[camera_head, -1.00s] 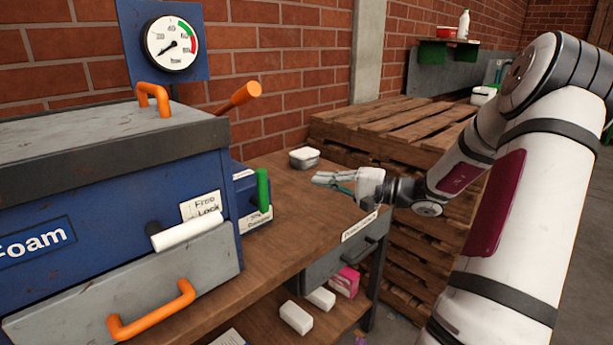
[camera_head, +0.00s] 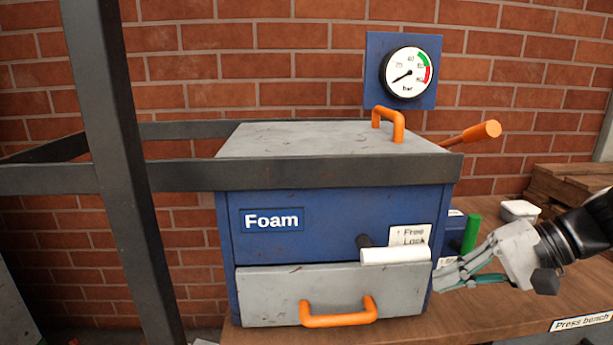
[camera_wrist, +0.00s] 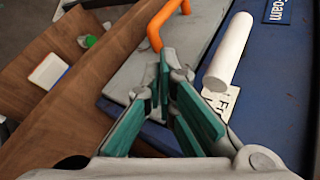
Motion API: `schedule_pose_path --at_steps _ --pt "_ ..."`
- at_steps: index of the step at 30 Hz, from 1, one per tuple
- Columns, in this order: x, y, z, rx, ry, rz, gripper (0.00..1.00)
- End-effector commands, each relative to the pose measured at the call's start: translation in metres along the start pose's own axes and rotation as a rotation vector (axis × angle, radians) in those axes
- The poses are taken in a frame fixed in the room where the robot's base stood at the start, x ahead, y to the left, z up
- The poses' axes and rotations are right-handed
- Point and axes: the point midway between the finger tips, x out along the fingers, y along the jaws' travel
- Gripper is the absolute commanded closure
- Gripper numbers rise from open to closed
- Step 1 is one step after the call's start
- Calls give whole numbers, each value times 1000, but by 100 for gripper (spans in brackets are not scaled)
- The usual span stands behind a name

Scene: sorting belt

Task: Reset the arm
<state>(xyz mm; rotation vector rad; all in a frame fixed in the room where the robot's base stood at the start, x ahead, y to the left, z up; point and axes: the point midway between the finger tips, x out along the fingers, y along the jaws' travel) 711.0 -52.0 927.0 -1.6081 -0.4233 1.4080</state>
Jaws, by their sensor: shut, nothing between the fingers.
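My gripper (camera_head: 462,277) is at the right of the head view, over the wooden press bench (camera_head: 455,312) and close to the right front of the blue Foam box (camera_head: 335,238). In the wrist view its green-padded fingers (camera_wrist: 168,98) point toward the grey drawer front with its orange handle (camera_wrist: 160,25) and the white roller-shaped lever grip (camera_wrist: 230,52). The fingers are shut with nothing between them. I cannot tell from the pictures how wide the gap to the box is.
A pressure gauge (camera_head: 406,74) stands behind the box. An orange lever (camera_head: 480,133) and a green handle (camera_head: 470,233) stick out on its right. A white-topped tin (camera_head: 519,211) sits behind my gripper. A dark metal post (camera_head: 125,180) stands at the left.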

Motion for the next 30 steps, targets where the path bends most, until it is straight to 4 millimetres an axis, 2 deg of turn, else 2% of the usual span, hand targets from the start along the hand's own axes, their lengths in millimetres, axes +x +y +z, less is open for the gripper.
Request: schedule_pose_path --at_steps 1,6,12,15,21,30 --pt "10 -8 24 -30 -48 80 100" --pt "23 -14 95 -102 -156 329 100" --pt "14 -4 166 -208 -194 594 100" --pt "4 5 193 -263 -181 704 100" --pt "-17 23 222 -352 -131 840 100" --pt "-41 42 239 -452 -47 941 100"
